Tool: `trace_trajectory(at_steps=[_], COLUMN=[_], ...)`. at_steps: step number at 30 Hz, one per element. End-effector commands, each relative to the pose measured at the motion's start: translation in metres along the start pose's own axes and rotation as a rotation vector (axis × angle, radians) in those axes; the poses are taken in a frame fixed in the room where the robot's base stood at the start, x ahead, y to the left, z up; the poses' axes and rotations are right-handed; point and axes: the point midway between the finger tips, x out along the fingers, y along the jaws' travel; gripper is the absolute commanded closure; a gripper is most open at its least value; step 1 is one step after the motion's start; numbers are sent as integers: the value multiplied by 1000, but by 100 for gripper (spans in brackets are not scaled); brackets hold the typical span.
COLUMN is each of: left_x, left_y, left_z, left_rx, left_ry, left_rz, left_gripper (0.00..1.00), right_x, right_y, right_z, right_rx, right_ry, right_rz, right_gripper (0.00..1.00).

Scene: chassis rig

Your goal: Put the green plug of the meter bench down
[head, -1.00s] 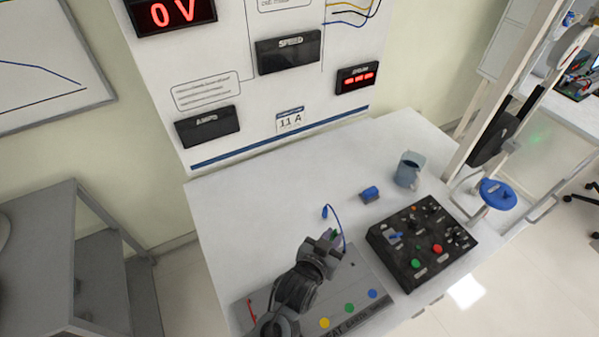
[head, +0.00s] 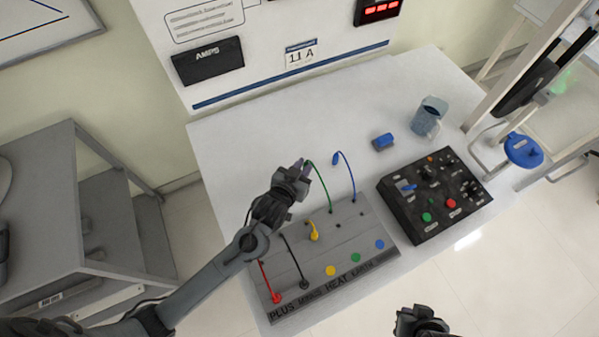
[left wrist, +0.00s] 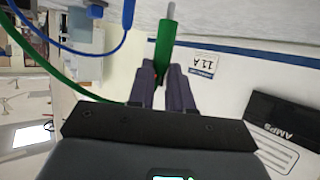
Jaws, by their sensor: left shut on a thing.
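The grey meter bench (head: 345,240) lies on the white table with its coloured sockets and cables. My left gripper (head: 302,166) is beyond its back edge, above the table. It is shut on the green plug (left wrist: 164,50), which points away from the gripper with its grey tip free in the left wrist view. The fingers (left wrist: 163,85) grip its lower part. In the head view the plug is mostly hidden; its green cable (head: 326,190) runs down to the bench. My right gripper (head: 421,322) is at the bottom edge; its jaws are unclear.
The blue plug (head: 336,159) is behind the bench on its blue cable (head: 352,180). A small blue block (head: 383,142), a grey-blue mug (head: 428,117) and a black control box (head: 433,195) stand to the right. The table's back left is clear.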

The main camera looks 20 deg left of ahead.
Motion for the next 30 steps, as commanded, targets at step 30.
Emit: trace_trajectory(at_steps=[30], left_x=[20], left_y=[-13], left_z=[45], left_rx=[-1], left_ry=[0], left_rz=[1], left_gripper=[100], right_x=[11], right_y=[-1], right_z=[3], right_rx=[2], right_ry=[2], right_rz=[-2], right_gripper=[100])
